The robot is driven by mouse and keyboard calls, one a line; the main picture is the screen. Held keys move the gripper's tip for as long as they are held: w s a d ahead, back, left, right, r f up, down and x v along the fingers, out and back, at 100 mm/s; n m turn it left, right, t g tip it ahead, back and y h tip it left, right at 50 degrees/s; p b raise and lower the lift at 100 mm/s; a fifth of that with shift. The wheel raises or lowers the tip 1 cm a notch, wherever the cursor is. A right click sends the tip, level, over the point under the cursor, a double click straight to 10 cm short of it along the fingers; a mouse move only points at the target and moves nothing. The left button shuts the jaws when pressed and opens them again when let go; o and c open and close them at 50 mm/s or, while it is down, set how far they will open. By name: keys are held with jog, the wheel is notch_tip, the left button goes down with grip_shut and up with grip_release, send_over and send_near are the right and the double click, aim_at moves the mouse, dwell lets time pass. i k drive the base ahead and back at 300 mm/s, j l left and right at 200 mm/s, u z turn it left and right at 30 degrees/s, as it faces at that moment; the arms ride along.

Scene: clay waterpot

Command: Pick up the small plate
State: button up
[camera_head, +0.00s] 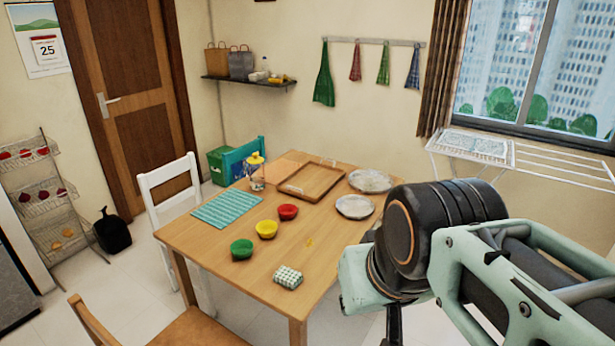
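Two round, shiny silver plates lie flat at the right side of the wooden table. The nearer plate (355,206) looks slightly smaller than the farther plate (370,180). The two are close together, and both look empty. My arm reaches in from the lower right, with its dark joint to the right of and nearer than the plates. My gripper's fingers do not show in this view, so nothing can be seen held.
The table (210,246) also bears a wooden tray (311,182), a striped teal mat (226,208), a glass jar (257,180), green (242,249), yellow (266,229) and red (288,212) bowls, and a checked cloth (288,277). A white chair (168,180) stands at its left.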

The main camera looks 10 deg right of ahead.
aim_at(350, 206)
jog(key=i+l+z, duration=0.1)
jog(key=i+l, duration=0.25)
jog(key=i+l+z, duration=0.1)
jog(key=i+l, duration=0.15)
jog(key=i, duration=0.2)
jog(key=i+l+z, duration=0.15)
jog(key=i+l, duration=0.15)
jog(key=i+l+z, duration=0.1)
jog(key=i, duration=0.4)
jog(key=l, duration=0.1)
